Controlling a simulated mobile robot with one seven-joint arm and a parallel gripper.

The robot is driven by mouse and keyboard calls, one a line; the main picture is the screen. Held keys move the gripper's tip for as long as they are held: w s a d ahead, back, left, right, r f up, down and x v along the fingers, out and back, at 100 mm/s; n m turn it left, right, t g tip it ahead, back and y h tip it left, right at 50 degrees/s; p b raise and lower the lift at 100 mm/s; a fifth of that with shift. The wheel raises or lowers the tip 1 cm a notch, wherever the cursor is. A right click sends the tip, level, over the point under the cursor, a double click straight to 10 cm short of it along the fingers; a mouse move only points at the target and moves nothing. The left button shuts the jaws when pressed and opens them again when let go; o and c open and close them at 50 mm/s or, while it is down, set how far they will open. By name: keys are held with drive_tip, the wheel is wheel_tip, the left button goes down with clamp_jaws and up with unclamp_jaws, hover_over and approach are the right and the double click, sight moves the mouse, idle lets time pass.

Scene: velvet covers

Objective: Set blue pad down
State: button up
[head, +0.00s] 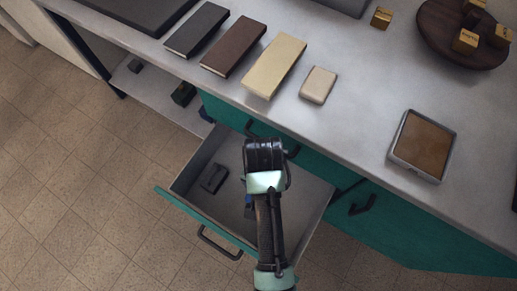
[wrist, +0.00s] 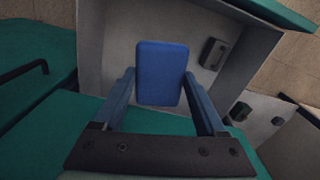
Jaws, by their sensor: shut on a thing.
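The blue pad (wrist: 160,72) is a rounded rectangular block, held between the two fingers of my gripper (wrist: 160,88) in the wrist view. My gripper is shut on its sides. The pad shows over the open grey drawer (wrist: 119,35); its height above the drawer floor is hard to tell. In the head view my arm reaches over the same drawer (head: 313,188) and mostly hides the fingers and the pad.
A dark block (head: 214,178) lies in the drawer's left part. The drawer's teal front (head: 200,222) has a dark handle. The counter above holds several flat blocks, a small beige pad (head: 318,85), a framed brown tray (head: 423,146) and a round wooden board (head: 440,38).

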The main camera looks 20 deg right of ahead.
drive_tip(key=f+b, duration=0.7)
drive_tip(key=f, duration=0.2)
drive_tip(key=s+d+f+m+b, duration=0.1)
drive_tip(key=f+b, duration=0.6)
drive_tip(key=f, duration=0.3)
drive_tip(key=s+f+m+b, duration=0.1)
drive_tip(key=f+b, duration=0.6)
drive_tip(key=f, duration=0.2)
drive_tip(key=shift+s+d+f, duration=0.15)
drive_tip(key=shift+d+f, duration=0.2)
drive_tip(key=shift+r, duration=0.1)
drive_tip(key=o, duration=1.3)
drive_tip(key=shift+c, duration=0.2)
wheel_tip(320, 180, up, 12)
drive_tip(key=p, duration=0.6)
